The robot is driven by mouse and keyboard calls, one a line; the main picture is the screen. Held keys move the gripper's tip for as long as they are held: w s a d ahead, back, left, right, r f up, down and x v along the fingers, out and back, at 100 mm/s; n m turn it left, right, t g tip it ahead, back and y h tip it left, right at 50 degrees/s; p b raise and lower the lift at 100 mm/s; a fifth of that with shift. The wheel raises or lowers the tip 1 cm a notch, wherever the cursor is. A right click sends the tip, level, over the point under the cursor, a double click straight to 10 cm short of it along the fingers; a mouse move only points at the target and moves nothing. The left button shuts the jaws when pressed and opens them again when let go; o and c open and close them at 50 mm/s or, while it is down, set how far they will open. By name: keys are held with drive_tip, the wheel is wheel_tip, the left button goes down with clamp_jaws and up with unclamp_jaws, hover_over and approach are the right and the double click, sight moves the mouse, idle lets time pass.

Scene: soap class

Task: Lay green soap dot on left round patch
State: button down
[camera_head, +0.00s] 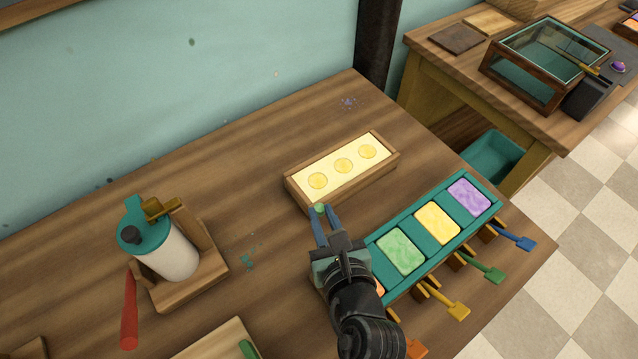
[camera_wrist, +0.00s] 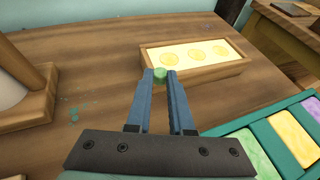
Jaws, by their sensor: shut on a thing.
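My gripper (camera_head: 320,212) is shut on a small green soap dot (camera_head: 320,208), held between the blue fingertips. In the wrist view the green dot (camera_wrist: 160,74) sits at the fingertips of my gripper (camera_wrist: 161,78). Ahead is a wooden mould (camera_head: 292,190) with a pale yellow slab that bears three round yellow patches in a row. The left round patch (camera_head: 317,180) lies just beyond the dot in the head view. In the wrist view the left patch (camera_wrist: 172,58) also shows, slightly beyond and right of the dot. The dot appears in front of the mould's near wall, apart from the patch.
A teal tray (camera_head: 373,252) with green, yellow and purple soap blocks lies right of my gripper, with coloured scoops along its near side. A white bottle with a teal lid (camera_head: 165,249) stands in a wooden holder at left. Bare table lies between bottle and mould.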

wheel_tip(320, 180, up, 6)
drive_tip(key=p, duration=1.1)
hover_over(320, 190)
drive_tip(key=s, duration=0.2)
drive_tip(key=w+p, duration=0.2)
wheel_tip(320, 190, down, 10)
drive_tip(key=b, duration=0.4)
drive_tip(key=shift+r, duration=0.2)
drive_tip(key=shift+b, duration=0.3)
drive_tip(key=shift+f, duration=0.15)
drive_tip(key=c, duration=0.8)
unclamp_jaws()
